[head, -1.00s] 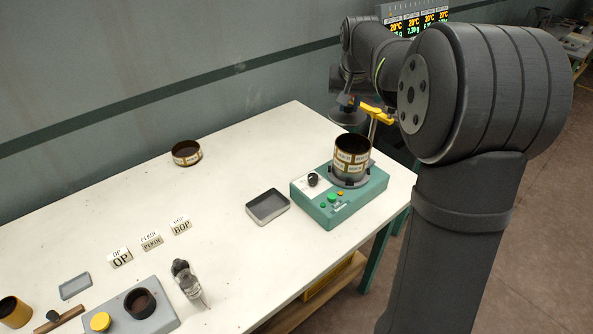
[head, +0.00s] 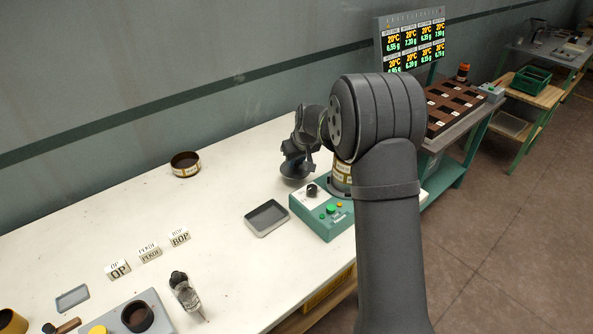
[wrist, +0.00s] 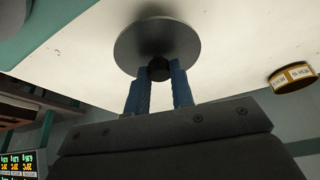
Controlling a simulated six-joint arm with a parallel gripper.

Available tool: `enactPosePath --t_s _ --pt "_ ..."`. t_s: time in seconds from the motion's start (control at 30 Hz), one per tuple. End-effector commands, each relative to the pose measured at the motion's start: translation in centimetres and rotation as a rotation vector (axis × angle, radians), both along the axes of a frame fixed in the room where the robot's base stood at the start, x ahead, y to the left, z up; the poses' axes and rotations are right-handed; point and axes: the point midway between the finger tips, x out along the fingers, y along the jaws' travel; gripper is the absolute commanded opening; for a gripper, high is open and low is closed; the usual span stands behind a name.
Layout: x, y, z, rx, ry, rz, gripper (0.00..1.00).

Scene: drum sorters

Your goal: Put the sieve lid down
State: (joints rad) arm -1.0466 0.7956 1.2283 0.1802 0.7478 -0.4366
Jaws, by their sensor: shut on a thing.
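The sieve lid (wrist: 157,38) is a grey round disc with a dark knob (wrist: 159,69) in the wrist view. My gripper (wrist: 158,76) has its two blue fingers closed on the knob. In the head view the lid (head: 297,169) shows as a dark disc low over the white table, behind the green shaker. I cannot tell whether it touches the table. My arm partly hides the sieve stack (head: 342,174) on the shaker (head: 326,216).
A lone sieve ring (head: 185,164) stands on the white table (head: 235,180) to the left, and also shows in the wrist view (wrist: 292,77). A grey tray (head: 266,218) lies left of the shaker. The table between ring and lid is clear.

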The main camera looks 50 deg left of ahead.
Motion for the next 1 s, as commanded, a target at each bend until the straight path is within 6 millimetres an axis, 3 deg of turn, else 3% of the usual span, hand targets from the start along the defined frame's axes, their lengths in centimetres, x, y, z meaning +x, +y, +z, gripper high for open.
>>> enactPosePath --t_s 0.3,0.67,0.7,0.77,1.0 --pt "0.0 -0.1 -3.7 -0.002 0.001 -0.001 0.0" --pt "0.0 -0.1 -4.1 -0.002 0.001 -0.001 0.0" --pt "0.0 -0.1 -4.0 -0.001 0.001 -0.001 0.3" --pt "0.0 -0.1 -4.0 -0.002 0.001 -0.001 0.41" --pt "0.0 -0.1 -4.0 -0.001 0.001 -0.001 0.43"
